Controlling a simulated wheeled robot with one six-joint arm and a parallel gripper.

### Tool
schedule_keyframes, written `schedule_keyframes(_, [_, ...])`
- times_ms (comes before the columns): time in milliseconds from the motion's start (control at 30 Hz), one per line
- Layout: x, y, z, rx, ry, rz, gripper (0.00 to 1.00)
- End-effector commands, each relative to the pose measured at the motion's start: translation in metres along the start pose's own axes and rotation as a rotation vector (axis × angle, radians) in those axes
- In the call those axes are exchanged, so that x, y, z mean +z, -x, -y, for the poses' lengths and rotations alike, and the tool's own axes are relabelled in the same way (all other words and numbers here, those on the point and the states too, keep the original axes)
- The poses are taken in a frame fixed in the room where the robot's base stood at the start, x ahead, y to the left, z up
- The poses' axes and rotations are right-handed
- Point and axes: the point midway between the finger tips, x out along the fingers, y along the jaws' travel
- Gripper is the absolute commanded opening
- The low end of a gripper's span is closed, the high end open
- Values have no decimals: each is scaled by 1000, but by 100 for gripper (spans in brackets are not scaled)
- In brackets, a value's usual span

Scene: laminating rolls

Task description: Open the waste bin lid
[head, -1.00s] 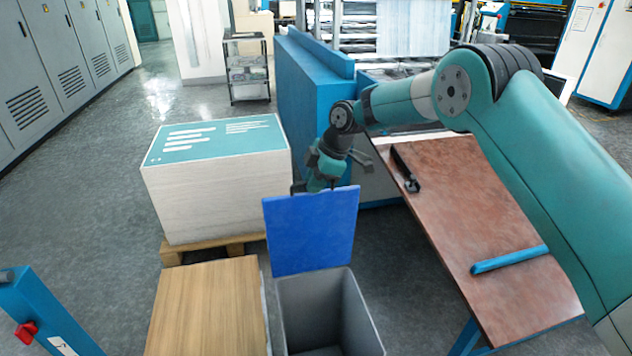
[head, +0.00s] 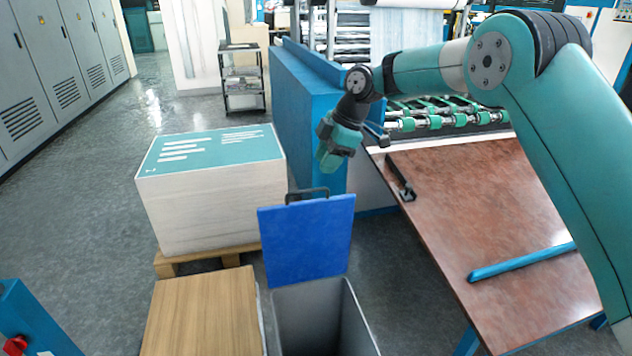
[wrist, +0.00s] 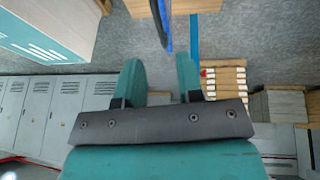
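The waste bin (head: 358,318) is a grey open-topped box low in the head view, with its dark inside showing. Its blue lid (head: 308,240) stands raised, nearly upright, at the bin's far edge. A dark handle (head: 306,193) sits on the lid's top edge, with nothing around it. My gripper (head: 332,160) is above and slightly right of the handle, apart from it. In the wrist view the two teal fingers of my gripper (wrist: 158,72) are spread with an empty gap between them.
A wooden-topped box (head: 203,310) stands left of the bin. A tall paper stack (head: 210,205) on a pallet (head: 205,260) is behind it. A brown-topped table (head: 480,220) stands to the right, and a blue machine panel (head: 308,120) behind.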

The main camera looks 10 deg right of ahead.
Motion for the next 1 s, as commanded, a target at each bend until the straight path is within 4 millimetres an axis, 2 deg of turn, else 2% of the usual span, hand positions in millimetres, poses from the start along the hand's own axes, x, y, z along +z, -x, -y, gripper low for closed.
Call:
schedule_keyframes(33, [0, 15, -1, 6, 1, 0, 34])
schedule_keyframes(100, [0, 32, -1, 5, 0, 0, 34])
schedule_keyframes(300, [0, 67, -1, 2, 0, 0, 34])
schedule_keyframes(500, [0, 79, 0, 0, 0, 1, 34])
schedule_keyframes(833, [-1, 80, 1, 0, -5, 0, 34])
schedule_keyframes(933, [-10, 90, 11, -3, -46, -3, 34])
schedule_keyframes(1000, [-23, 102, 27, -7, -115, -7, 34])
